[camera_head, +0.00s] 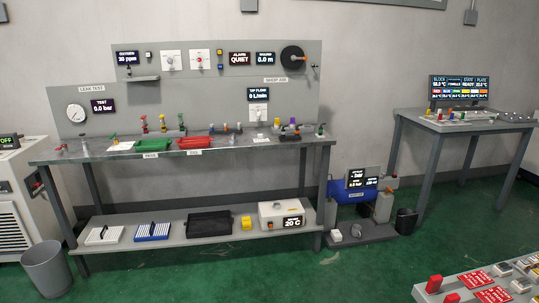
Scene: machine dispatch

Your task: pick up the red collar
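I cannot tell for sure which item is the red collar; several small red parts show and they are tiny at this distance. On the long grey workbench (95,152) stand small fittings with red and green tops, such as a red-topped one (144,122). A red tray (194,142) and a green tray (154,145) sit on the bench front; small things inside them are not clear. Red blocks (434,284) stand on a grey surface at the bottom right, beside red cards (477,279). Neither of my grippers is in view.
A lower shelf (187,238) holds racks, a black tray and a white heater box (285,215). A blue compressor (343,190) stands right of the bench. A second table (432,124) with a screen is at the right. A grey bin (47,269) stands front left. Green floor lies open in front.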

